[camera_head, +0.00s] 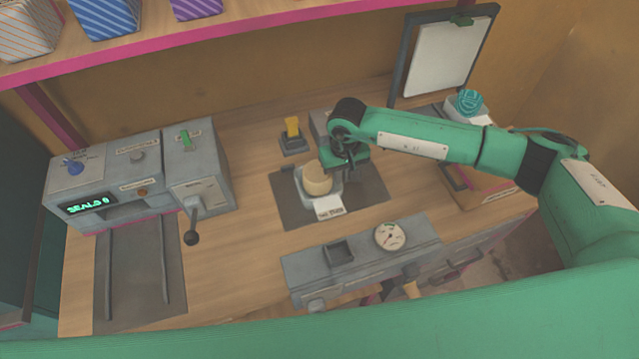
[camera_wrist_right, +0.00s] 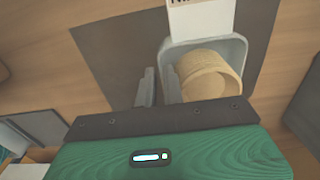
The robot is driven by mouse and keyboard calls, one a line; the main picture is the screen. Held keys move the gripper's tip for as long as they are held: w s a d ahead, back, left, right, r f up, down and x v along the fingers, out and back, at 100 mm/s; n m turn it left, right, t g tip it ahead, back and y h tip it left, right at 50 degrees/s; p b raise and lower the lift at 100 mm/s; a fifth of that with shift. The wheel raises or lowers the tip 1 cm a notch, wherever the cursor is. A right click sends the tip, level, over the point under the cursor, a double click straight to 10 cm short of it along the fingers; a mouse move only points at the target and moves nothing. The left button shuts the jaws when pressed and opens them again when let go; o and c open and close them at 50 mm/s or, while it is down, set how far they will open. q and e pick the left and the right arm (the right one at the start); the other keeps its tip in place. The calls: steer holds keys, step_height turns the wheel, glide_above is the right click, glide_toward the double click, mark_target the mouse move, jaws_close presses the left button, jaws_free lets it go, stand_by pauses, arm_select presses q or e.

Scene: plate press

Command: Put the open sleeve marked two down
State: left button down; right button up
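A cream, ringed round stack (camera_head: 317,179) sits in a small pale grey tray (camera_head: 329,199) on a dark mat (camera_head: 362,191). No mark of two is readable on it, and I cannot tell if it is the sleeve. My right gripper (camera_head: 343,163) is low at the tray's right side in the head view. In the right wrist view the stack (camera_wrist_right: 209,84) lies to the right of my grey fingers (camera_wrist_right: 160,88). The fingers are close together beside the tray wall (camera_wrist_right: 228,47). Whether anything is between them is unclear. My left gripper is out of view.
A grey machine (camera_head: 138,178) with a "SEALS 0" display and a lever stands left. A yellow-topped block (camera_head: 293,136) is behind the mat. A grey box with a dial (camera_head: 389,236) is in front. A clipboard (camera_head: 447,55) and teal ball (camera_head: 469,102) are back right.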

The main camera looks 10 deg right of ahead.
steer(key=shift+f, duration=0.95)
steer(key=shift+c, duration=0.2)
jaws_close()
steer(key=shift+r, duration=0.1)
